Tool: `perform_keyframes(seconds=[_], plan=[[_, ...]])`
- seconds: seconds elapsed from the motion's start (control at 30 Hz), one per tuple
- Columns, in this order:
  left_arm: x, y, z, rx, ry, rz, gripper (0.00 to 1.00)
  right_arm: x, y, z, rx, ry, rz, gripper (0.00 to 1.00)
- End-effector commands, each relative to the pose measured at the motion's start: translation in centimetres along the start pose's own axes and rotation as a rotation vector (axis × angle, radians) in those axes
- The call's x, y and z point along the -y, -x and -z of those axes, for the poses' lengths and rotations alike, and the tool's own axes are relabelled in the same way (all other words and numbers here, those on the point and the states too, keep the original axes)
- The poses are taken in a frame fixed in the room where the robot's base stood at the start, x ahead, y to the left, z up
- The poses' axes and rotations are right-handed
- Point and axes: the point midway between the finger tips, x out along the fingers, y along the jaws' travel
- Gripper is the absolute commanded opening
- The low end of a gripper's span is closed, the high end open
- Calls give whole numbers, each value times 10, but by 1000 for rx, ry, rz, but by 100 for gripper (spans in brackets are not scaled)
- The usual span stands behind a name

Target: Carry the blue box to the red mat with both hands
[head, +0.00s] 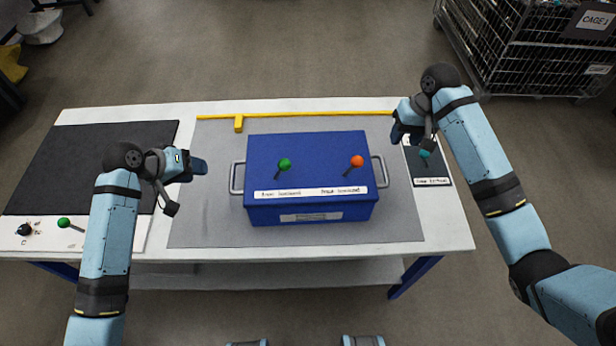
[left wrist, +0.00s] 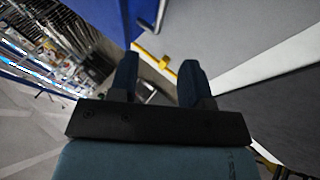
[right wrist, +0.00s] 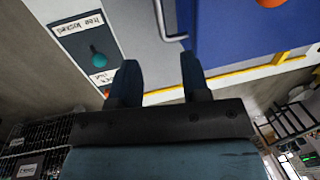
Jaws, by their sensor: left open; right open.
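The blue box (head: 310,150) stands on the grey mat (head: 205,215) in the middle of the table. It has a metal handle at the left (head: 236,178) and one at the right (head: 379,170). A green and an orange knob stand on its lid. My left gripper (head: 200,166) is open and empty, left of the left handle and apart from it. My right gripper (head: 397,133) is open and empty, above and right of the right handle. That handle also shows in the right wrist view (right wrist: 170,28), apart from the fingers. I see no red mat; a black mat (head: 80,150) lies at the left.
A yellow strip (head: 300,116) with a stub (head: 239,124) runs along the table's back. A dark panel (head: 428,172) with a teal knob lies right of the box. A green-knobbed lever (head: 64,222) is at front left. A wire cage (head: 530,50) stands behind right.

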Motion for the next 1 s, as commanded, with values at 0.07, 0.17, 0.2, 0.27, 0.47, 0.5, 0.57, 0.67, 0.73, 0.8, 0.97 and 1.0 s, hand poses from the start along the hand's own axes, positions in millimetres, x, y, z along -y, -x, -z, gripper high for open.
perform_keyframes(seconds=[0.07, 0.17, 0.2, 0.27, 0.47, 0.5, 0.57, 0.67, 0.73, 0.8, 0.97, 1.0], plan=[[0, 0, 0, 0, -1, 1, 44, 0, 0, 0, 0, 1, 0, 43], [0, 0, 0, 0, -1, 1, 44, 0, -1, 0, -1, 1, 0, 43], [0, -2, 0, 0, -1, 1, 44, 0, -2, -1, 0, 1, 0, 43], [0, -5, -1, 1, -1, 1, 44, 0, -6, -1, 1, 1, 0, 43], [0, -33, -1, 2, 1, 0, 44, 0, -34, -2, 3, 1, 1, 43], [0, -41, 0, 2, 1, 0, 44, 1, -42, -1, 3, 1, 1, 43], [0, -53, -1, 2, 1, 0, 44, 0, -54, -1, 3, 0, 1, 43], [0, -73, -1, 3, 0, 0, 44, 1, -74, -2, 3, 0, 1, 43], [-1, -87, -1, 3, 0, 1, 44, 0, -88, -2, 3, 1, 0, 43], [0, -100, 0, 2, 0, 1, 44, 0, -100, -1, 2, 1, 0, 43], [0, -122, -1, 1, 0, 2, 44, 1, -123, -1, 0, 0, 1, 43], [0, -127, -1, 2, -1, 2, 44, 1, -127, -1, 1, 1, 1, 43]])
